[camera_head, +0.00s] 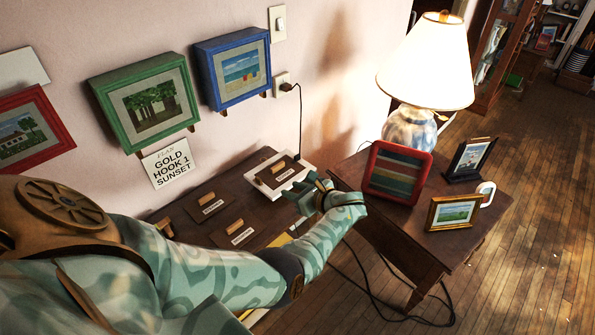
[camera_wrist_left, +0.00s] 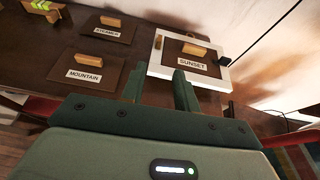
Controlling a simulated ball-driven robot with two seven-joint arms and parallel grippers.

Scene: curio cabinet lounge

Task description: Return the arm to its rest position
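My left arm (camera_head: 325,243), patterned in teal, reaches in from the left over the dark table (camera_head: 205,181). My left gripper (camera_head: 310,188) is above the table's right end, and its green fingers show apart with nothing between them in the left wrist view (camera_wrist_left: 158,82). Just beyond the fingers, a brown plate labelled SUNSET (camera_wrist_left: 181,55) with a wooden grip lies in a white frame (camera_wrist_left: 222,76). The frame lies flat on the table and also shows in the head view (camera_head: 301,167). I see clear space between fingers and plate in the wrist view. My right gripper is out of view.
More labelled plates, one reading MOUNTAIN (camera_wrist_left: 99,69), lie on the table. Green (camera_head: 109,88), blue (camera_head: 205,78) and red (camera_head: 58,128) frames hang on the wall. A side table (camera_head: 405,248) at right holds a lit lamp (camera_head: 428,65) and standing frames. A cord trails over the floor.

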